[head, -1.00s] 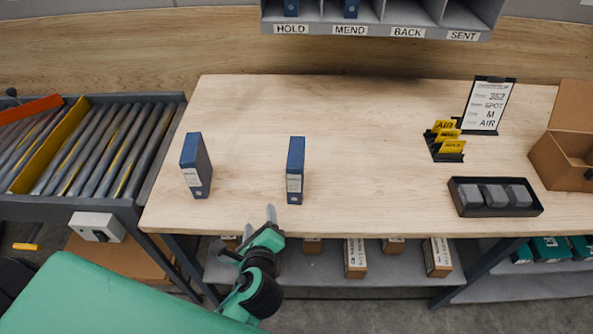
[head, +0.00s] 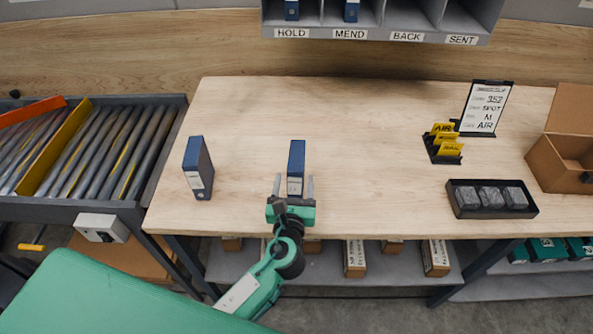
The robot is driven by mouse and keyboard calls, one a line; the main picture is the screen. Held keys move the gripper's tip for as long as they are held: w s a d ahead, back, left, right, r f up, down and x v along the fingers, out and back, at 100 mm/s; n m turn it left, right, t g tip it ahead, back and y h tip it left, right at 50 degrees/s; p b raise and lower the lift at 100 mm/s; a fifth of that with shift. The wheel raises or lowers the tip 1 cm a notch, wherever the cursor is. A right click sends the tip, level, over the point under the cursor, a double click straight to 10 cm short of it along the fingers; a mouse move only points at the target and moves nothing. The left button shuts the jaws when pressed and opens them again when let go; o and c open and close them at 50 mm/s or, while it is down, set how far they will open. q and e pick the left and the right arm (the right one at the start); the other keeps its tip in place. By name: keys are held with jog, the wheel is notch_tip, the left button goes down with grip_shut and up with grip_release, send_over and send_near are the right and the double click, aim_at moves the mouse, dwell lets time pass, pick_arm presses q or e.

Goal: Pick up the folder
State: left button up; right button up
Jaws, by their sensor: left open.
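Two blue folders with white spine labels stand upright on the wooden table. One folder (head: 198,167) is at the left of the table. The other folder (head: 297,162) is nearer the middle. My left gripper (head: 294,184) is open at the near end of the middle folder, with one finger on each side of its lower spine. I cannot tell whether the fingers touch it. My right gripper is not in view.
The wooden table (head: 370,150) is clear between the folders and the yellow card holder (head: 443,145). A black tray (head: 462,210), a clipboard sign (head: 486,108) and a cardboard box (head: 553,162) stand at the right. Labelled shelves (head: 400,38) hang at the back; a roller conveyor (head: 105,150) is at the left.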

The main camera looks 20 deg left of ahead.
pick_arm(q)
jog(key=shift+w+a+r+p, duration=0.15)
jog(key=shift+w+p, duration=0.15)
jog(key=shift+w, duration=0.3)
jog(key=p+x, duration=0.1)
jog(key=x, duration=0.2)
jog(key=shift+w, duration=0.65)
jog(key=shift+c, duration=0.2)
jog(key=c, duration=1.1)
jog(key=shift+c, duration=0.3)
